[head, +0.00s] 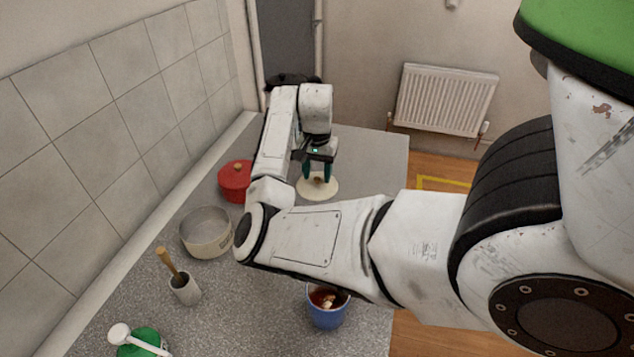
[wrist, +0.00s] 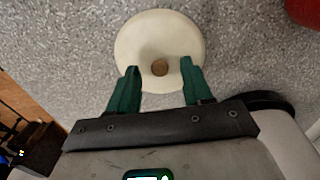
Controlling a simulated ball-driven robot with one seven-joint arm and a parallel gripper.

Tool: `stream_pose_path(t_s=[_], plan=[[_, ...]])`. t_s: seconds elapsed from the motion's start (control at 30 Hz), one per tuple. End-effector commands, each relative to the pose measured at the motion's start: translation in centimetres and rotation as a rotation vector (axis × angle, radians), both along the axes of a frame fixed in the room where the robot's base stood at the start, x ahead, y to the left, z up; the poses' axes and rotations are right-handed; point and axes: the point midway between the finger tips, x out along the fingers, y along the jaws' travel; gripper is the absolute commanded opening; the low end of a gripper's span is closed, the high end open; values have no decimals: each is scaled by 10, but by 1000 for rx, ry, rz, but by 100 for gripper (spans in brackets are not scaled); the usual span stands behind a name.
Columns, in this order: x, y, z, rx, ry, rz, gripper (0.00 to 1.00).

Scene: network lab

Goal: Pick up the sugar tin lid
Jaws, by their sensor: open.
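The sugar tin lid is a round cream disc (head: 326,193) with a small brown knob, lying on the grey speckled counter. In the wrist view the lid (wrist: 160,30) is at top centre, with its knob (wrist: 160,68) near its middle. My gripper (head: 318,176) is open above the lid, fingers pointing down. In the wrist view the green fingertips of my gripper (wrist: 160,66) are on either side of the knob, with a gap on each side. The height of the fingertips over the lid is hard to tell.
A red pot (head: 233,183) stands left of the lid, partly behind my arm. A cream pot (head: 206,238), a holder with a wooden handle (head: 185,291), a green and white item (head: 138,346) and a blue cup (head: 327,314) are nearer. The tiled wall (head: 120,130) bounds the left.

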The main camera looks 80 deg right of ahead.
Motion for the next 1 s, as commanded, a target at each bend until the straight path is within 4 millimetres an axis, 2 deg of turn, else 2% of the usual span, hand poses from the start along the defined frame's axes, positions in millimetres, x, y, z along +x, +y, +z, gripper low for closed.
stream_pose_path(t_s=[0.1,0.33,0.83,1.0], plan=[[1,0,-8,0,0,2,50],[1,0,-9,-1,-1,1,50],[0,0,-9,-1,-1,1,2],[0,0,-9,-1,-1,1,0]])
